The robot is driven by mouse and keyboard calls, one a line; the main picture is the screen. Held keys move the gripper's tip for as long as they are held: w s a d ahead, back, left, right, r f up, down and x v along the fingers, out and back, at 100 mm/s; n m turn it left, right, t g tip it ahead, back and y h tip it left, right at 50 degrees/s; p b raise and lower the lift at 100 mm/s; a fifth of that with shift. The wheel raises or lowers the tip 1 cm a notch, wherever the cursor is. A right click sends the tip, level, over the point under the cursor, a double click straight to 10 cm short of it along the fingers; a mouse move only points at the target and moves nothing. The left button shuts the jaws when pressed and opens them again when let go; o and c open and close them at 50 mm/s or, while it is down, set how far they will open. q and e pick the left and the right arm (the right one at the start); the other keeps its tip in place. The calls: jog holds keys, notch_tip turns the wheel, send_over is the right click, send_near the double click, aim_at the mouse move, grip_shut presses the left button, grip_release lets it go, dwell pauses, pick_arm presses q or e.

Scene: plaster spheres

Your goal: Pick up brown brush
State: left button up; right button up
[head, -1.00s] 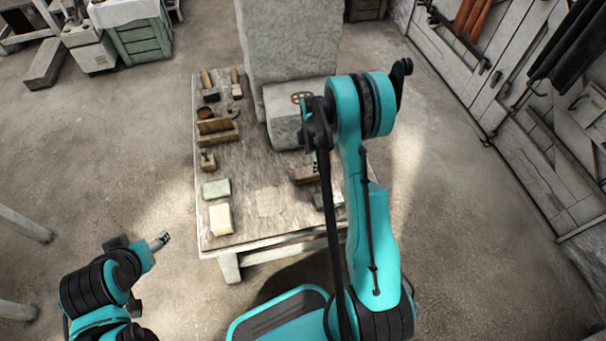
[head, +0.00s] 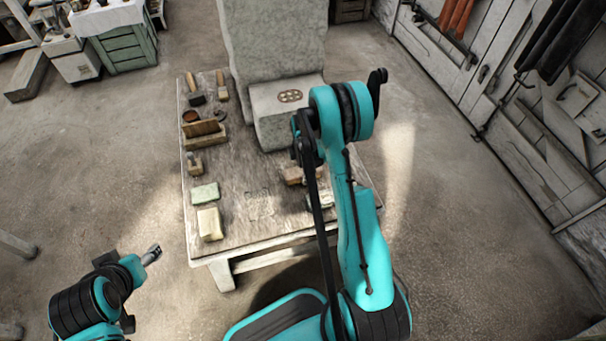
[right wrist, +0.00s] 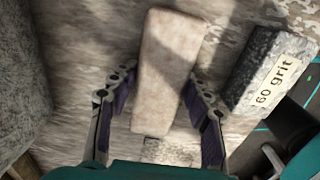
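A brown block-like object (head: 297,175), perhaps the brown brush, lies on the worktable (head: 240,215) beside the pale stone block. In the right wrist view it shows as a long, pale brown block (right wrist: 168,70); no bristles are visible. My right gripper (right wrist: 160,85) is open, with one finger on each side of this block. I cannot tell whether they touch it. In the head view my right gripper (head: 303,155) is partly hidden by its own arm, just above the block. My left gripper (head: 152,255) is low at the left, away from the table; its fingers are too small to judge.
A dark block marked "60 grit" (right wrist: 268,75) lies right of the pale brown block. A big stone block (head: 275,40) stands at the table's back. Wooden-handled tools (head: 195,88), a wooden box (head: 205,135), a green block (head: 205,193) and a cream block (head: 210,223) line the left side.

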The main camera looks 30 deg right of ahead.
jog(key=c, duration=0.6)
jog(key=shift+c, duration=0.2)
jog(key=shift+r+p, duration=0.4)
jog(key=shift+r, duration=0.25)
jog(key=r, duration=0.1)
jog(key=r+p, duration=0.1)
jog(key=s+r+p, duration=0.1)
jog(key=r, duration=0.1)
jog(key=shift+d, duration=0.3)
jog(key=s+d+r+p, duration=0.3)
jog(key=s+d+r, duration=0.1)
jog(key=s, duration=0.5)
jog(key=shift+s+d+r, duration=0.2)
jog(key=shift+d+r, duration=0.2)
jog(key=shift+r, duration=0.5)
jog(key=o, duration=0.7)
jog(key=c, duration=0.5)
